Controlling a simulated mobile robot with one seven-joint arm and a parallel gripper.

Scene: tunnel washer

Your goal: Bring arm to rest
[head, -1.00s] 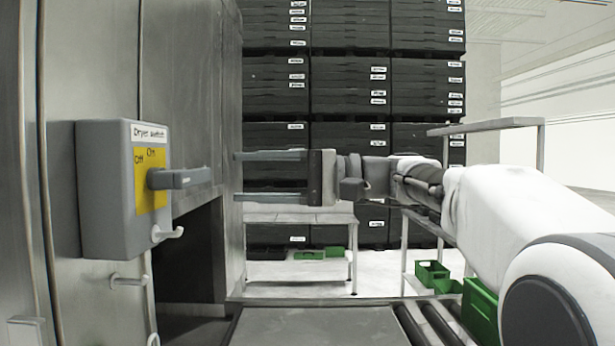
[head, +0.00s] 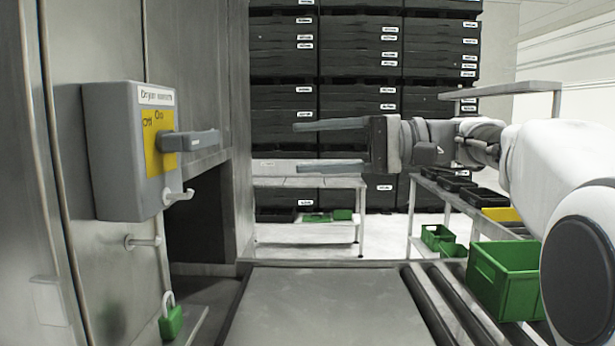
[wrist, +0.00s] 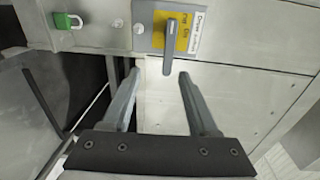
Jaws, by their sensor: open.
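My gripper (head: 297,147) is open and empty in the head view, its two fingers pointing left and spread apart. It is in front of the black crate stacks, apart from the grey dryer switch box (head: 127,185) on the machine wall at left. The switch's grey handle (head: 190,142) sticks out to the right over a yellow plate (head: 153,163). In the wrist view, the open fingers (wrist: 158,75) point toward the machine panel, with the switch handle (wrist: 170,45) ahead of them and apart from them.
A conveyor (head: 325,310) lies below the arm. A green crate (head: 505,280) stands at right. Stacked black crates (head: 360,60) fill the back.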

